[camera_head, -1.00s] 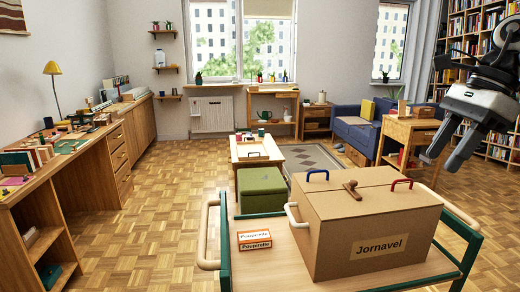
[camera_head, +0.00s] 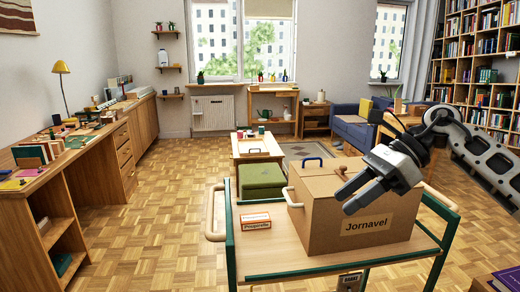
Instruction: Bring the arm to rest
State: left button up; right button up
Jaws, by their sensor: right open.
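My right gripper (camera_head: 342,202) is open and empty, its fingers pointing left and down. My right arm (camera_head: 475,150) comes in from the right edge. The box stands on a wooden cart (camera_head: 262,262) with green rails. The gripper hides part of the box's top and its right side. My left gripper is not in view.
A small orange and white box (camera_head: 255,221) lies on the cart left of the cardboard box. A green stool (camera_head: 262,180) and a low wooden table (camera_head: 245,148) stand behind the cart. A wooden desk (camera_head: 40,185) runs along the left. Parquet floor (camera_head: 165,225) lies clear between.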

jog(key=s+a+f+m+t+y, duration=0.2)
jog(key=a+f+m+t+y, duration=0.1)
jog(key=a+m+y, duration=0.35)
jog(key=s+a+f+m+t+y, duration=0.3)
jog(key=a+f+m+y, duration=0.15)
jog(key=a+m, duration=0.3)
jog(key=s+d+f+m+t+h, duration=0.2)
jog(key=d+f+m+t+h, duration=0.35)
jog(key=m, duration=0.75)
jog(key=s+d+f+m+t+h, duration=0.1)
jog(key=d+f+m+t+h, duration=0.1)
jog(key=f+m+t+h, duration=0.9)
jog(key=s+d+f+m+g+h, duration=0.1)
jog(key=s+d+f+m+g, duration=0.3)
jog(key=s+f+m+g, duration=0.7)
jog(key=s+m, duration=0.1)
jog(key=s, duration=0.1)
jog(key=shift+s+d, duration=0.2)
jog(key=shift+s, duration=0.2)
